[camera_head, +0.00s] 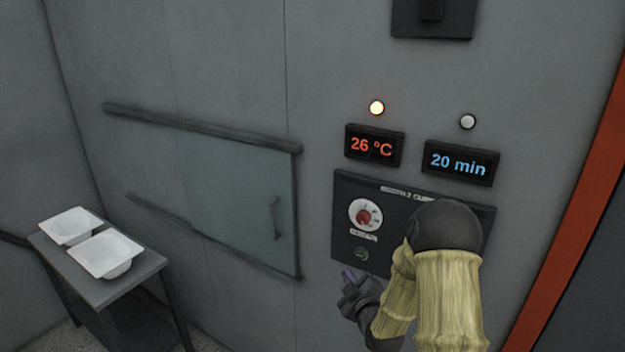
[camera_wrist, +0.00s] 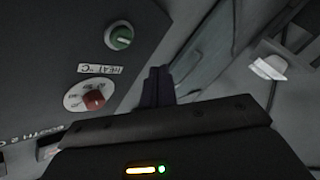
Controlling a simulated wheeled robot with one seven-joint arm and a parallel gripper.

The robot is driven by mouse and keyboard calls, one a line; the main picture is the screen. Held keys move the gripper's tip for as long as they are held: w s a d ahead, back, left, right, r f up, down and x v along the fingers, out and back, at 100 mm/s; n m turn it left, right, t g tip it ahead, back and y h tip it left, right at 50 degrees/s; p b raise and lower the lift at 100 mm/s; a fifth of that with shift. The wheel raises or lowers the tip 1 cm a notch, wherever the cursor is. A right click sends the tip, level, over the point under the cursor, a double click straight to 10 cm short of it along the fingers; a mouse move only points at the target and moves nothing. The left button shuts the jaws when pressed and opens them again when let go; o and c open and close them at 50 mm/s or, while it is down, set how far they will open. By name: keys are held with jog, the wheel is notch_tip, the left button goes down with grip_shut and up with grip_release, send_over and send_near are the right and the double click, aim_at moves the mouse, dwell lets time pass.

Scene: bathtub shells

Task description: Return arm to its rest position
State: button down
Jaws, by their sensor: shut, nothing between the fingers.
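My gripper (camera_head: 348,276) is in front of the wall, just below the dark control panel (camera_head: 345,232), with my sleeved arm behind it. In the wrist view my gripper's fingers (camera_wrist: 157,86) are together and hold nothing. They appear apart from the panel. The panel carries a red knob on a white dial (camera_head: 365,215) and a green knob (camera_head: 361,254). In the wrist view the red knob (camera_wrist: 94,100) and green knob (camera_wrist: 119,36) are to the left of the fingers. My arm hides the right part of the panel in the head view.
A red display (camera_head: 374,146) reads 26 °C and a blue one (camera_head: 460,162) reads 20 min. A glass sliding door (camera_head: 235,200) is left of the panel. Two white shells (camera_head: 105,254) sit on a table (camera_head: 145,263).

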jog(key=s+r+m+g+h, duration=0.3)
jog(key=s+m+g, duration=0.8)
jog(key=s, duration=1.6)
jog(key=g, duration=0.3)
jog(key=shift+s+m, duration=0.15)
jog(key=shift+m, duration=0.15)
dwell(4.7)
